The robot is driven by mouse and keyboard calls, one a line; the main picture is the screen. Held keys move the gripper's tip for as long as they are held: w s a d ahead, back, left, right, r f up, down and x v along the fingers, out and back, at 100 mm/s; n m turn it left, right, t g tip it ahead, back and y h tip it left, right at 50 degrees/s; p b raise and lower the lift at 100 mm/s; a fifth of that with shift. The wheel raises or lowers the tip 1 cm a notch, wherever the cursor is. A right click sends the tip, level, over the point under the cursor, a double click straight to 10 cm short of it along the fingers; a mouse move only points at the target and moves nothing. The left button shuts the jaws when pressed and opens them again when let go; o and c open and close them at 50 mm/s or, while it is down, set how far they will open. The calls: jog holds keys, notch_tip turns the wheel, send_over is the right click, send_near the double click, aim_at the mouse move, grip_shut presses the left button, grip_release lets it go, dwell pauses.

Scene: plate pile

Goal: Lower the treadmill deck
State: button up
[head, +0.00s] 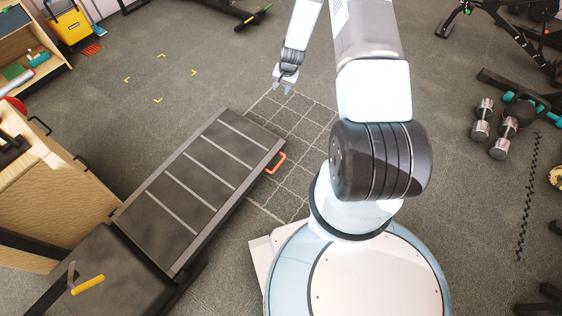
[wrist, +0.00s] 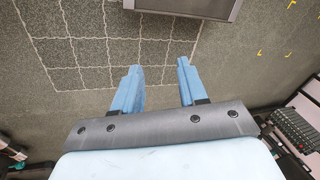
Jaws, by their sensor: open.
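The treadmill deck (head: 205,175) is a long dark panel with pale cross strips, left of my base in the head view. An orange handle (head: 276,163) is on its right side near the far end. In the wrist view only an edge of the deck (wrist: 192,6) shows at the top. My gripper (head: 284,88) hangs above the floor beyond the deck's far end. In the wrist view its two blue fingers (wrist: 161,80) are apart with only floor between them. It is apart from the deck and the handle. The deck's underside is hidden.
A grid is marked on the floor (head: 305,130) beside the deck. A yellow lever (head: 88,285) is at the deck's near end. Wooden cabinets (head: 50,170) stand at left. Dumbbells (head: 482,118) lie at right. The floor around my gripper is clear.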

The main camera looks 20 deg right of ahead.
jog(key=s+f+m, duration=0.1)
jog(key=s+f, duration=0.1)
jog(key=f, duration=0.5)
jog(key=s+f+m, duration=0.1)
jog(key=s+f, duration=0.2)
jog(key=f, duration=0.5)
jog(key=m, duration=0.2)
send_near(281, 162)
jog(key=shift+g, duration=0.4)
jog(key=f, duration=0.2)
jog(key=w+a+f, duration=0.1)
jog(key=f, duration=0.2)
jog(key=w+f, duration=0.1)
jog(key=f, duration=0.2)
jog(key=shift+a+f, duration=0.1)
jog(key=shift+a, duration=0.05)
grip_shut()
